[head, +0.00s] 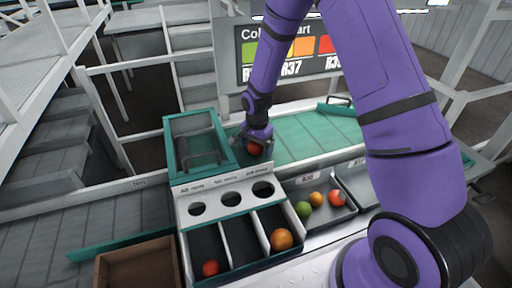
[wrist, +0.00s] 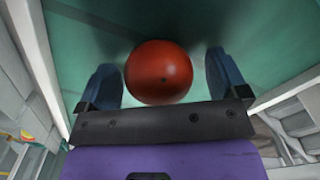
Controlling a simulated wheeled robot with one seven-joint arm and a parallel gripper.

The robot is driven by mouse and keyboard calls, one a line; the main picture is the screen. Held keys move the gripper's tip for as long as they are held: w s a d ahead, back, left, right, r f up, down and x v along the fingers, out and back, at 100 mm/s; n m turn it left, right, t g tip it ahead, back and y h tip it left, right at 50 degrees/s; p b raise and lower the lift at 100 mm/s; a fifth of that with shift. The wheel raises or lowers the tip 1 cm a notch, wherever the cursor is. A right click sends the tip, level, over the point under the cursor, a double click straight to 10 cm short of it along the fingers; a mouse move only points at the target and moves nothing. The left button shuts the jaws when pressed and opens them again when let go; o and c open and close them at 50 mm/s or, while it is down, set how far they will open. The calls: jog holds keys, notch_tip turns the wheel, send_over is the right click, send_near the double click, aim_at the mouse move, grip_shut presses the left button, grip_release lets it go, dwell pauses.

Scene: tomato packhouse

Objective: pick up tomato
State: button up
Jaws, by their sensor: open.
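A red tomato (head: 254,149) is on the green conveyor belt (head: 300,130), just right of a teal-framed box. My gripper (head: 254,146) is down over it, and the arm partly hides it. In the wrist view the red tomato (wrist: 158,72) sits between the two open fingers of my gripper (wrist: 160,80).
A teal-framed box (head: 168,150) stands left of my gripper. In front, a sorting panel (head: 215,194) with three holes leads to bins holding a red tomato (head: 210,268) and an orange one (head: 282,239). A grey tray (head: 325,213) holds three tomatoes. A brown crate (head: 140,250) is front left.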

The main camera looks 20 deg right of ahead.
jog(key=c, duration=0.8)
jog(key=shift+o, duration=0.2)
jog(key=shift+r, duration=0.1)
